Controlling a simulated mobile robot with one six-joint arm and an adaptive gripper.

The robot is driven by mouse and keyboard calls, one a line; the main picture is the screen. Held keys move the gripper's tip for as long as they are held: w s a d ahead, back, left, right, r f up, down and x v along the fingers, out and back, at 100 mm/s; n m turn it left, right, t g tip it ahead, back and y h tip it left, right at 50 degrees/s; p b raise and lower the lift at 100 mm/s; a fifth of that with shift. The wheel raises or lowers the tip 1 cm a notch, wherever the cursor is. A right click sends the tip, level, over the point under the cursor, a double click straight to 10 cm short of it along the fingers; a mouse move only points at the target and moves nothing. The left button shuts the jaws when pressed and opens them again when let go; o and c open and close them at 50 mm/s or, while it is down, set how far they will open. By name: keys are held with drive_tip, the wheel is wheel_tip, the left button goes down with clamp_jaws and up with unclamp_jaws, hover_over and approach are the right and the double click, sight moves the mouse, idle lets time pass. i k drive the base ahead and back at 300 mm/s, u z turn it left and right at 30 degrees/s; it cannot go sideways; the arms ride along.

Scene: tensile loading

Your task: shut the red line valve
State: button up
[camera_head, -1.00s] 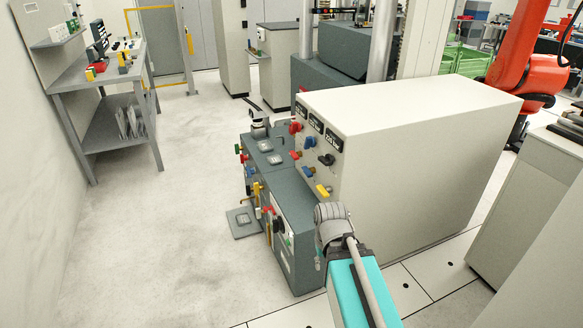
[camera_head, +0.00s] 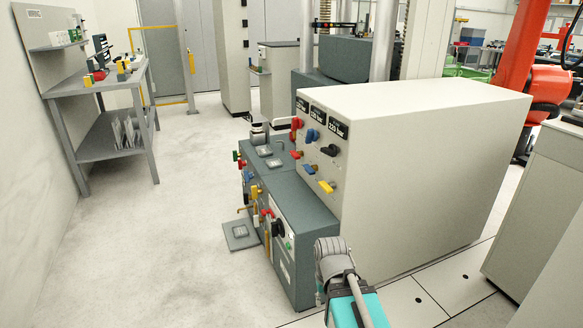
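A red valve handle (camera_head: 295,124) sits at the upper left of the front panel of a pale cabinet (camera_head: 420,180). Blue, black and yellow handles step down to its right. A pale bent piece shows just left of the red handle; I cannot tell what it is. Another red part (camera_head: 267,213) is on the lower grey unit, and I cannot read a label on either. My arm, teal with a grey ribbed joint, rises from the bottom centre, right of the lower unit and well below the upper red handle. My gripper's fingers do not show.
The dark grey lower unit (camera_head: 308,220) stands against the pale cabinet, with a small plate (camera_head: 241,236) on the floor beside it. A grey workbench (camera_head: 110,145) stands at the left wall. Open floor (camera_head: 165,245) lies between them. An orange robot arm (camera_head: 520,55) stands at the back right.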

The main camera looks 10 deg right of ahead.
sight(297, 155)
drive_tip(key=u, duration=0.25)
drive_tip(key=i, duration=1.1)
drive_tip(key=z, duration=0.35)
